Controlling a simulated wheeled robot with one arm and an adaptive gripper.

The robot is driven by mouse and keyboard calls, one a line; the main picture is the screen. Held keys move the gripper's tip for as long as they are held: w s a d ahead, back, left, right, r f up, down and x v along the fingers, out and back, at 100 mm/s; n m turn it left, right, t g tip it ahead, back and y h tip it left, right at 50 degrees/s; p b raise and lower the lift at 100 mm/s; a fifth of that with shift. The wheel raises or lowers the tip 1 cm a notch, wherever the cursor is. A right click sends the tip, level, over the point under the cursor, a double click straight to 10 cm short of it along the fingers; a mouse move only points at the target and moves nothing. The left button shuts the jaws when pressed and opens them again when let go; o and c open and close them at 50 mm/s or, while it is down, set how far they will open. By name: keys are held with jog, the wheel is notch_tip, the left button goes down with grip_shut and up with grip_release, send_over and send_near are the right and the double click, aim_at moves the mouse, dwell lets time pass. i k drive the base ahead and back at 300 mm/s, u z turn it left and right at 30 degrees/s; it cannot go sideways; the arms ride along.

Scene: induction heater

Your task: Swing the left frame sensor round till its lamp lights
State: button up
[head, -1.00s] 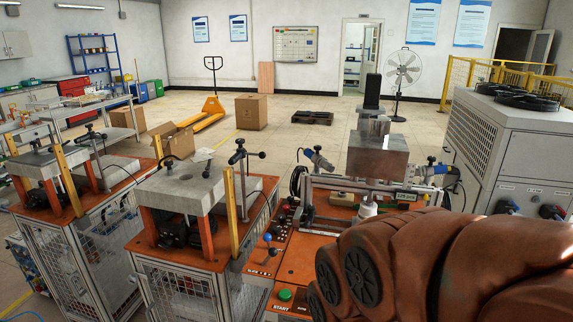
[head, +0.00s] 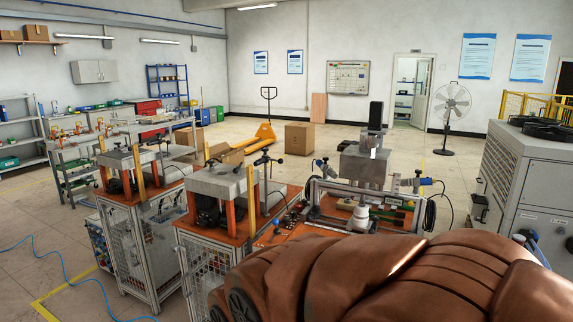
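The induction heater (head: 365,165) stands at the centre right on an orange-topped bench, a grey metal block with a dark upright column above it. The left frame sensor (head: 322,165), small and grey-blue, sits at the upper left of the heater's metal frame. It is too small to tell whether its lamp is lit. A similar blue-tipped sensor (head: 425,181) is on the frame's right side. A white ribbed part (head: 361,215) stands below the block. My brown-covered arm fills the bottom centre and right, hiding the front of the bench. My gripper is not in view.
Two similar caged machines, one nearer (head: 215,183) and one farther left (head: 120,160), stand left of the heater. A grey cabinet with fans on top (head: 520,185) stands at the right. A blue hose (head: 60,265) lies on open floor at the left.

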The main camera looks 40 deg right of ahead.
aim_at(327, 171)
jog(key=u, duration=0.35)
jog(key=i, duration=1.25)
jog(key=z, duration=0.6)
jog(key=i, duration=0.75)
jog(key=z, duration=0.85)
